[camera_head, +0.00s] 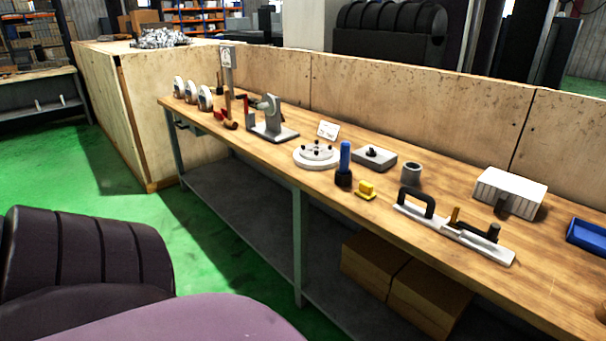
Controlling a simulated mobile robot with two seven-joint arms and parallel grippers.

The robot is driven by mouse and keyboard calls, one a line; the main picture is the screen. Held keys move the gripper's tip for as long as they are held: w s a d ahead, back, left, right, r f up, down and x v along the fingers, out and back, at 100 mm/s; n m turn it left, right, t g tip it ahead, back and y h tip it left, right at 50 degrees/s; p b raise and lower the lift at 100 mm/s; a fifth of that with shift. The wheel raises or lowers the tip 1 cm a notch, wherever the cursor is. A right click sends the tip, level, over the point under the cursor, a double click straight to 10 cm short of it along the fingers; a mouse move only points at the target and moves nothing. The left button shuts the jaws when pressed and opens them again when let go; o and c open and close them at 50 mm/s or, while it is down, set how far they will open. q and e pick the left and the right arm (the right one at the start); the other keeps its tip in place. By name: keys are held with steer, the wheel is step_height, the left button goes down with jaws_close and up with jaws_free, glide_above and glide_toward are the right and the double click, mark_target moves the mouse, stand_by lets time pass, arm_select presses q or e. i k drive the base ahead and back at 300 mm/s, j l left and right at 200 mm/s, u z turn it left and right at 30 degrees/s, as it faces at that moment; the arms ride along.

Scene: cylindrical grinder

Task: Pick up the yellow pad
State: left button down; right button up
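The yellow pad (366,189) is a small yellow block on a flat yellow base. It lies near the front edge of the wooden workbench (260,155), in the middle of the head view. A blue-handled tool (345,165) with a dark base stands upright just to its left. Neither of my grippers shows in this view, so I cannot see how they stand relative to the pad.
A grey tool with a black handle (455,230) lies right of the pad. A grey ring (411,174), a dark-knobbed plate (374,158) and a round white fixture (316,155) stand nearby. Boxes (405,280) sit under the bench. Green floor (190,240) is open in front.

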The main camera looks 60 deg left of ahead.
mark_target(365, 191)
steer(key=u, duration=1.3)
steer(key=j, duration=0.1)
